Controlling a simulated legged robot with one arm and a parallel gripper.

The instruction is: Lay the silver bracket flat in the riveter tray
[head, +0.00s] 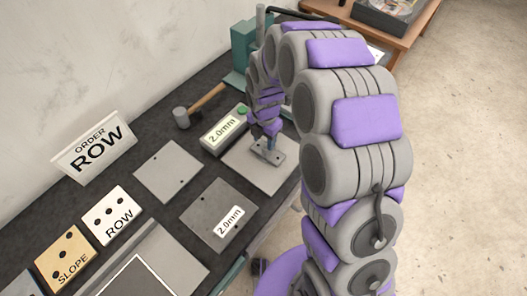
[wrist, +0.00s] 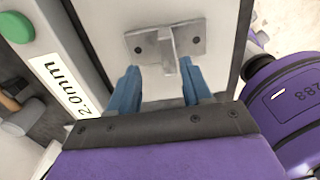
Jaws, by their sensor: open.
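The silver bracket (wrist: 145,42) has a hole at each end and a raised middle rib. In the wrist view it is on or just above a pale, dark-edged plate (wrist: 225,25); contact cannot be told. My gripper (wrist: 161,66) is open, its two blue fingers pointing at the bracket, one on either side of the rib. Whether they touch it cannot be told. In the head view the bracket (head: 274,156) shows under my gripper (head: 268,142), over the pale plate (head: 243,167). I cannot tell whether this plate is the riveter tray.
A box labelled 2.0mm (head: 224,129) with a green button stands just left of the plate. A hammer (head: 198,105) and a green machine (head: 242,48) are behind. Flat grey plates (head: 168,172) and an ORDER ROW sign (head: 95,148) are to the left. The bench's front edge is close.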

